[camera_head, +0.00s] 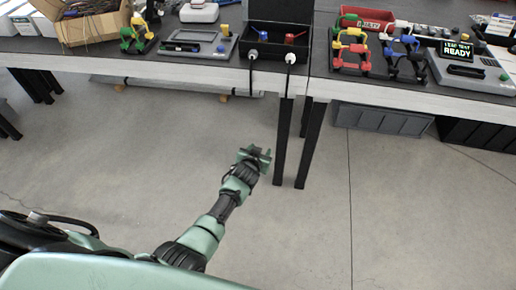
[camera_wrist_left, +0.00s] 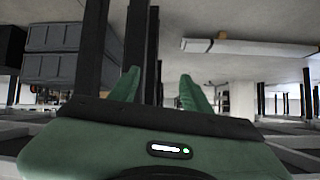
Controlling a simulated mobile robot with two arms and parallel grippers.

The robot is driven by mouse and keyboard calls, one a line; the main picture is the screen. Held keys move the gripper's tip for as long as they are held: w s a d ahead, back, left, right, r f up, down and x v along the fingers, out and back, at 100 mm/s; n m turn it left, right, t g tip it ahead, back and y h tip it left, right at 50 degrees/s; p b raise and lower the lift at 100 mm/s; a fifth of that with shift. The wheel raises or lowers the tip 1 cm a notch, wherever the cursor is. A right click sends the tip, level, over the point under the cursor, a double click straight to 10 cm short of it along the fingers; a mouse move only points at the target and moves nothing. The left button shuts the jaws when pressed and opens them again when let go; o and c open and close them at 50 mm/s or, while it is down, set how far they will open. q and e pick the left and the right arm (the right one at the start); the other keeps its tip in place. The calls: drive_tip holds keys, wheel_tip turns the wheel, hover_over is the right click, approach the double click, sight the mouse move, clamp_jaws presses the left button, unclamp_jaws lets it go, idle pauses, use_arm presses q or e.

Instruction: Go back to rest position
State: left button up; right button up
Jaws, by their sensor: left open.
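My left gripper (camera_head: 256,156) is held out low in front of the tables, over the concrete floor and close to the table legs. In the left wrist view its two green fingers (camera_wrist_left: 158,92) stand apart with nothing between them. Dark table legs show behind the fingers. The left arm reaches up from the lower left of the head view. My right gripper is in neither view.
Two tables (camera_head: 215,72) meet above a pair of black legs (camera_head: 283,145). They carry a cardboard box (camera_head: 90,25), a black case (camera_head: 277,42), a red bin (camera_head: 367,18) and a device reading READY (camera_head: 470,70). Grey crates (camera_head: 382,119) sit underneath. The front floor is clear.

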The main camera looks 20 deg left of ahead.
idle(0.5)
use_arm(q)
drive_tip(key=s+f+m+g+p, duration=0.1)
drive_tip(key=s+f+g+p, duration=0.15)
drive_tip(key=s+f, duration=0.65)
drive_tip(key=s+f+g+h+p, duration=0.1)
drive_tip(key=s+f+g+p, duration=0.15)
drive_tip(key=s, duration=1.15)
drive_tip(key=s+f+m+g+p, duration=0.15)
drive_tip(key=s+f+p, duration=0.35)
drive_tip(key=s, duration=0.7)
drive_tip(key=s+a+f+g+p, duration=0.1)
drive_tip(key=s+g, duration=0.1)
drive_tip(key=s, duration=0.8)
drive_tip(key=s+a+f+g+p, duration=0.1)
drive_tip(key=s+a+f+g, duration=0.1)
drive_tip(key=s, duration=0.9)
drive_tip(key=shift+s, duration=0.15)
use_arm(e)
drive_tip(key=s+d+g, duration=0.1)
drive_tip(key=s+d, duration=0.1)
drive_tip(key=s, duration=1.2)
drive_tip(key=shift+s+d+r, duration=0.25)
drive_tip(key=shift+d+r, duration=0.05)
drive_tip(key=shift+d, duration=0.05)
